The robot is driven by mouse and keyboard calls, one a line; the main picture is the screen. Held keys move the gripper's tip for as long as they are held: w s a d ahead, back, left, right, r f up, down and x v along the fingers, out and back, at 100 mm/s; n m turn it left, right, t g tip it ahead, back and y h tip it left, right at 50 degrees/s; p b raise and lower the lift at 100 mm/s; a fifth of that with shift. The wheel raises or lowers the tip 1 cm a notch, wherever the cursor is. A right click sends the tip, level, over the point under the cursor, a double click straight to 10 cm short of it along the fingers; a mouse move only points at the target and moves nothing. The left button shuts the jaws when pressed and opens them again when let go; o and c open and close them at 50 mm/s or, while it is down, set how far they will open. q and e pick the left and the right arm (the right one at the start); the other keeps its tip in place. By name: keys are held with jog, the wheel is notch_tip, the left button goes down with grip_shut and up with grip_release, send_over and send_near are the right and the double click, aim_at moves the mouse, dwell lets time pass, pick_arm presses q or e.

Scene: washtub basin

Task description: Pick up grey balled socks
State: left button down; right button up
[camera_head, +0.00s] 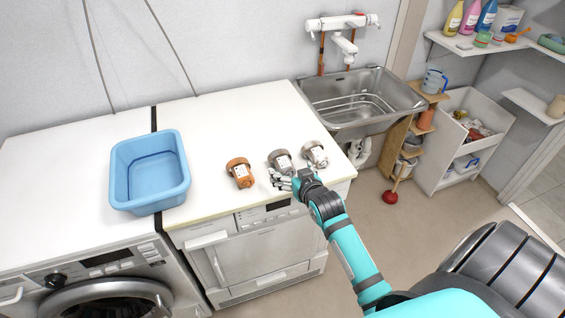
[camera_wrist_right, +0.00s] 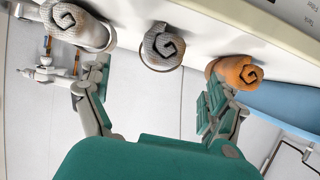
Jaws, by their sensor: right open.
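The grey balled socks (camera_head: 281,159) lie on the white worktop near its front edge, in the middle of a row of three balls. In the right wrist view they (camera_wrist_right: 161,48) show a dark spiral end, beyond and between the two fingers. My right gripper (camera_head: 283,180) is open and empty at the front edge, just in front of them, apart from them in the wrist view (camera_wrist_right: 148,88). Orange-brown balled socks (camera_head: 240,174) lie to the left, and paler grey-beige balled socks (camera_head: 314,154) to the right. My left gripper is not in view.
A blue plastic basin (camera_head: 150,172) stands left on the worktop. A steel sink (camera_head: 362,100) adjoins the worktop at the right, under a wall tap (camera_head: 343,35). The worktop behind the socks is clear. Washing machines stand below.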

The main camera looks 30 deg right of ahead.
aim_at(283, 163)
jog(key=p+x, duration=0.1)
jog(key=x, duration=0.7)
jog(key=shift+w+a+f, duration=0.15)
jog(key=shift+c, duration=1)
jog(key=c, duration=1)
